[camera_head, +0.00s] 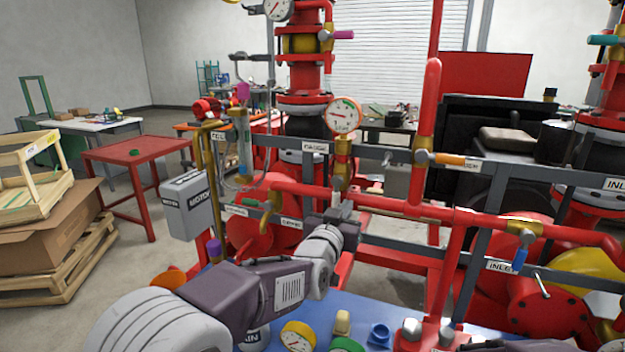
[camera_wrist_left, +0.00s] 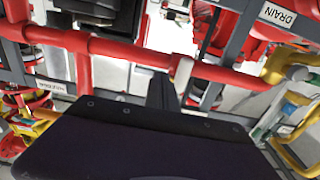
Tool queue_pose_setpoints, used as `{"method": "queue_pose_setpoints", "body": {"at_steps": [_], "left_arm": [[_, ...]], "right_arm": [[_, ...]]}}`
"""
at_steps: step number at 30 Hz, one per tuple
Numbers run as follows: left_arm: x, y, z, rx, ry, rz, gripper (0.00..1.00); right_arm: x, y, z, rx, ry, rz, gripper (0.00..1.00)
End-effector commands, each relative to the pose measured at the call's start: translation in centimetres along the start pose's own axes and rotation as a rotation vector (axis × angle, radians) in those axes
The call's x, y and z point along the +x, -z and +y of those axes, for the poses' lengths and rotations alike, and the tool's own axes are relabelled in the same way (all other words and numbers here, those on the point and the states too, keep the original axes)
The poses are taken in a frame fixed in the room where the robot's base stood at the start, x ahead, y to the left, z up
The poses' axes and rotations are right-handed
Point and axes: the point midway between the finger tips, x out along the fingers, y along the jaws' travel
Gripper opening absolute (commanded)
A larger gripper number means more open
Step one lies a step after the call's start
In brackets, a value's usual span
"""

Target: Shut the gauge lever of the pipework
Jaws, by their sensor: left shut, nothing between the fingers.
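The pressure gauge (camera_head: 344,115) has a white dial and sits on a brass valve (camera_head: 341,172) on the red pipework (camera_head: 390,203), near a label reading GAUGE (camera_head: 315,147). A pale lever (camera_head: 337,198) shows below the valve, partly hidden by my gripper. My left gripper (camera_head: 340,216) is shut and empty, close to the horizontal red pipe. In the left wrist view, the dark closed fingers (camera_wrist_left: 163,92) are beside a pale lever end (camera_wrist_left: 183,72) in front of the red pipe. I cannot tell if they touch. My right gripper is out of view.
Other valve levers are close by: an orange one (camera_head: 450,160), a blue one (camera_head: 519,261) and a purple one (camera_head: 214,249). A blue surface (camera_head: 375,312) with loose parts lies below my arm. Grey rails (camera_head: 400,250) cross the skid.

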Motion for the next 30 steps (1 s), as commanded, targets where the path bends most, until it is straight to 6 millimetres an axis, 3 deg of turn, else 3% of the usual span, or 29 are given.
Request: {"method": "queue_pose_setpoints", "body": {"at_steps": [12,19,30], "left_arm": [[3.0,0.2,0.0,0.001,0.0,-0.001,0.0],[2.9,-1.0,-1.6,0.001,0.002,0.0,0.0],[2.9,-1.1,-4.1,0.0,0.002,-0.002,0.0]], "right_arm": [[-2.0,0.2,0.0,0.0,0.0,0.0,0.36],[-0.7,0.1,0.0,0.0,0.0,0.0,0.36],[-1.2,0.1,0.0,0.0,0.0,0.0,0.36]]}}
